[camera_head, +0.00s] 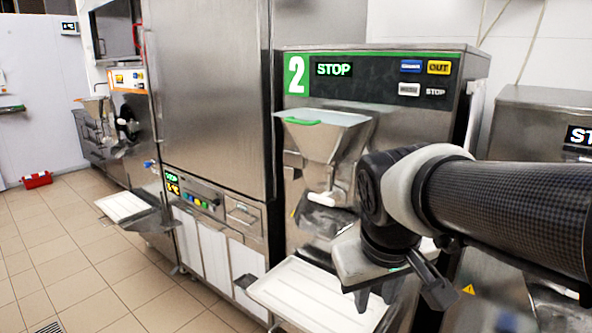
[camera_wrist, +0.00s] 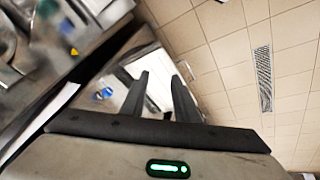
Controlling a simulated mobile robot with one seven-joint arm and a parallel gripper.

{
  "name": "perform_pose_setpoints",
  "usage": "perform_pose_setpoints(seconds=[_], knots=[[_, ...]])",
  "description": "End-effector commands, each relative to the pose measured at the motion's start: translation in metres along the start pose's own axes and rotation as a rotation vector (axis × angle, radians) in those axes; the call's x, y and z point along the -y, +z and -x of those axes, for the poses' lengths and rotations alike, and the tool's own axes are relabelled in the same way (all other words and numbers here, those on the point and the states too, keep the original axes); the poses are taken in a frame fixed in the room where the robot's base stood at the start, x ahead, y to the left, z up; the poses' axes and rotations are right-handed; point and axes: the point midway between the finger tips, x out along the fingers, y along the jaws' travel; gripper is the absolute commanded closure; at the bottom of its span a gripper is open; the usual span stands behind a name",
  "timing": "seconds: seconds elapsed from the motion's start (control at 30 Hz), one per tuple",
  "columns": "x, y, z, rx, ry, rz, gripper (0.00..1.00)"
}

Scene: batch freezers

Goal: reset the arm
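My arm reaches in from the right edge of the head view, in front of the batch freezer marked 2 (camera_head: 383,75). My gripper (camera_head: 376,299) points down at the end of it, above and near the white tray (camera_head: 300,290) at that machine's front. In the wrist view my gripper (camera_wrist: 159,82) shows two dark fingers with a gap between them. It looks open, and nothing is seen held in it. A blurred white surface with a blue spot lies beyond the fingers.
A steel hopper (camera_head: 322,140) with a green-edged rim stands close to my wrist. A tall steel cabinet (camera_head: 208,95) is on its left, and another machine (camera_head: 545,115) is on the right. The tiled floor (camera_head: 75,250) at left is clear except for a red box (camera_head: 37,180).

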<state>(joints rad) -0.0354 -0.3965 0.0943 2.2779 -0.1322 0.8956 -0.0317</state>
Motion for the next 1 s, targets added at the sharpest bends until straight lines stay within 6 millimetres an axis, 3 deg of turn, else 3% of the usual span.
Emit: perform_pose_setpoints(seconds=[0.1, 0.4, 0.43, 0.9, 1.0], knots=[[-0.004, 0.029, 0.014, -0.043, -0.018, -0.090, 0.72], [0.000, 0.080, 0.028, -0.129, -0.082, -0.258, 0.72], [-0.003, 0.071, 0.044, -0.125, -0.080, -0.253, 0.72], [-0.023, 0.031, 0.147, -0.120, -0.078, -0.247, 0.72], [-0.025, 0.026, 0.161, -0.120, -0.078, -0.247, 0.72]])
